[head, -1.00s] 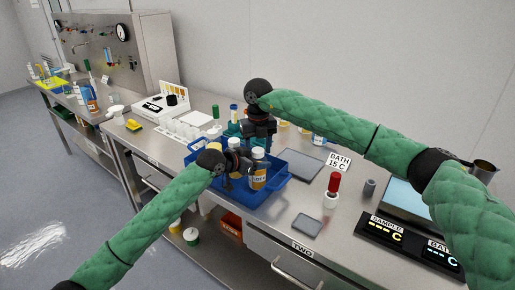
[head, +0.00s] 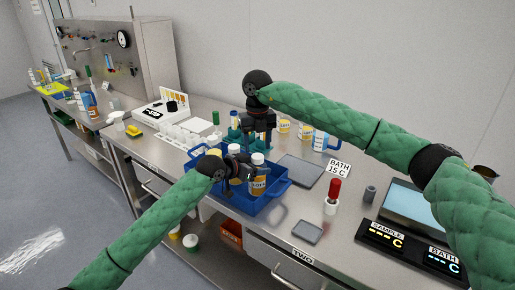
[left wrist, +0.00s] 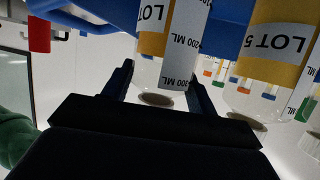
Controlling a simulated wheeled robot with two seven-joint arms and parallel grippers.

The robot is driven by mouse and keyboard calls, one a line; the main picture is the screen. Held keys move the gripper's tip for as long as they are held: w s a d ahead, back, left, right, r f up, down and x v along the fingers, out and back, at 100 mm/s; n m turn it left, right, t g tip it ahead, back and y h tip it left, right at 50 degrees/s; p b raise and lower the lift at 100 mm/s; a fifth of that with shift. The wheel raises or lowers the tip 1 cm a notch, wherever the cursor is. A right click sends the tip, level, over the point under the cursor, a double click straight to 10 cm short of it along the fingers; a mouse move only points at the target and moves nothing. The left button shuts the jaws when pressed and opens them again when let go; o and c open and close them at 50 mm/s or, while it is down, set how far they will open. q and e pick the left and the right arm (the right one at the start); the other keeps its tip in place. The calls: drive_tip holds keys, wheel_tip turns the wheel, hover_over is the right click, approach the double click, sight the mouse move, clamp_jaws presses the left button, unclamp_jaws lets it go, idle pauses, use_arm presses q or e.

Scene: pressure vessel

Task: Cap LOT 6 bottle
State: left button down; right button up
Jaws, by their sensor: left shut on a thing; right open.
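My left gripper (head: 245,168) is shut on a bottle (head: 258,185) with a yellow and white label and a pale top, at the blue tray (head: 250,207). The held bottle (left wrist: 165,60) stands between the fingers in the left wrist view; its lot number is cut off. A bottle marked LOT 5 (left wrist: 262,60) is to its right there. In the head view another bottle (head: 235,181) is partly hidden behind my left gripper. My right gripper (head: 258,137) is open, pointing down over the teal rack (head: 235,135). I cannot make out a loose cap.
Yellow-labelled jars (head: 284,126) and a blue-marked beaker (head: 321,139) stand behind the rack.

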drive_tip(key=shift+a, duration=0.1)
drive_tip(key=shift+c, duration=0.9)
drive_tip(key=shift+r, duration=0.25)
drive_tip(key=shift+c, duration=0.4)
drive_tip(key=r+n, duration=0.1)
drive_tip(key=n, duration=0.1)
drive_tip(key=r+n, duration=0.1)
drive_tip(key=n, duration=0.1)
drive_tip(key=d+r+n, duration=0.1)
drive_tip(key=n, duration=0.1)
drive_tip(key=shift+w+h, duration=0.15)
drive_tip(key=shift+h, duration=0.15)
drive_tip(key=n, duration=0.3)
drive_tip(key=shift+a, duration=0.2)
drive_tip(key=shift+a+n, duration=0.15)
drive_tip(key=shift+n, duration=1.25)
